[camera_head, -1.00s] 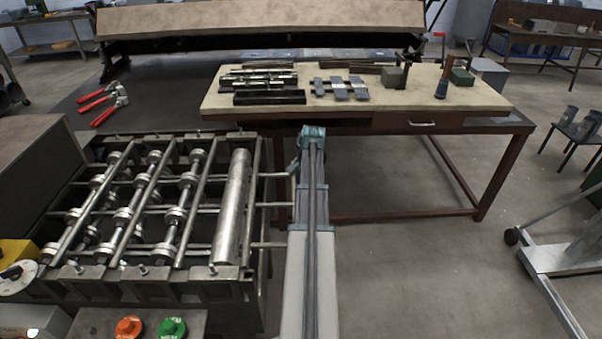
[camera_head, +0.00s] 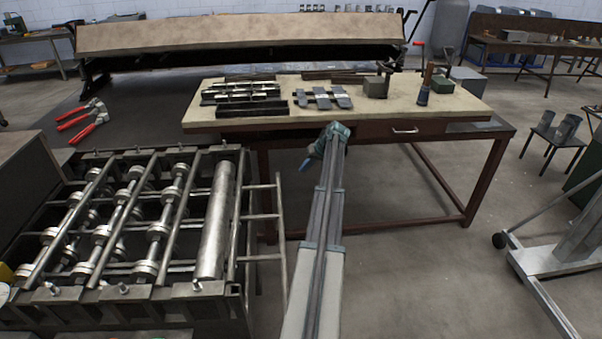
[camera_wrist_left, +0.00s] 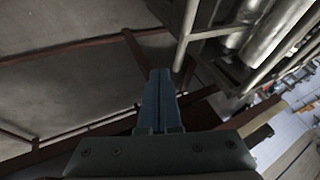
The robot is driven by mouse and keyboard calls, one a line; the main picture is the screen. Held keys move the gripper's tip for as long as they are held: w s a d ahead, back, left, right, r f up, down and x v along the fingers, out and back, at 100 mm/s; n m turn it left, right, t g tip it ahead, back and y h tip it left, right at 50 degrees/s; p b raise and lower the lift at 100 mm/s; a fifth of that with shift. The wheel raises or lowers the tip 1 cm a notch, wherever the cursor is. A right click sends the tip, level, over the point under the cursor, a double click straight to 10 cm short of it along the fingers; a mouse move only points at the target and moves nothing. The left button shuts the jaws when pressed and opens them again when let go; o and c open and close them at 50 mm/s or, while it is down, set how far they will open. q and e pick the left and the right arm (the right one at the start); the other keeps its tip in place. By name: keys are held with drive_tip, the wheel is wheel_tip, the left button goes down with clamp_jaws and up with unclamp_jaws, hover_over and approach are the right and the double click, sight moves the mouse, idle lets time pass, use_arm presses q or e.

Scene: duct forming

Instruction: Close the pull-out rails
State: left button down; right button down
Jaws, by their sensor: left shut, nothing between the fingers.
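The pull-out rails (camera_head: 262,258) are metal rods sticking out from the right side of the roller machine (camera_head: 130,225), joined by a long outer bar (camera_head: 281,240). They stand extended, with a gap between that bar and the machine. My left gripper (camera_head: 305,165) is shut and empty, to the right of the bar's far end, its fingers pointing down and left. In the left wrist view its closed fingers (camera_wrist_left: 160,95) are close beside a rail bar (camera_wrist_left: 186,38); I cannot tell whether they touch. My right gripper is out of view.
A work table (camera_head: 375,115) with metal parts and a drawer stands just beyond the gripper. Red-handled tools (camera_head: 82,120) lie at the left. A wheeled metal stand (camera_head: 560,250) is at the right. The floor between the rails and the stand is clear.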

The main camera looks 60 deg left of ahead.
use_arm(q)
drive_tip(key=s+a+f+b, duration=0.5)
drive_tip(key=f+b, duration=0.1)
drive_tip(key=f, duration=0.1)
drive_tip(key=shift+s+a+f, duration=0.2)
drive_tip(key=shift+s, duration=0.15)
drive_tip(key=shift+s, duration=0.1)
drive_tip(key=s+a, duration=0.1)
drive_tip(key=s, duration=0.2)
drive_tip(key=s+a, duration=0.1)
drive_tip(key=s, duration=0.2)
drive_tip(key=s+a, duration=0.1)
drive_tip(key=s, duration=0.1)
drive_tip(key=shift+s+a, duration=0.3)
drive_tip(key=shift+s, duration=0.1)
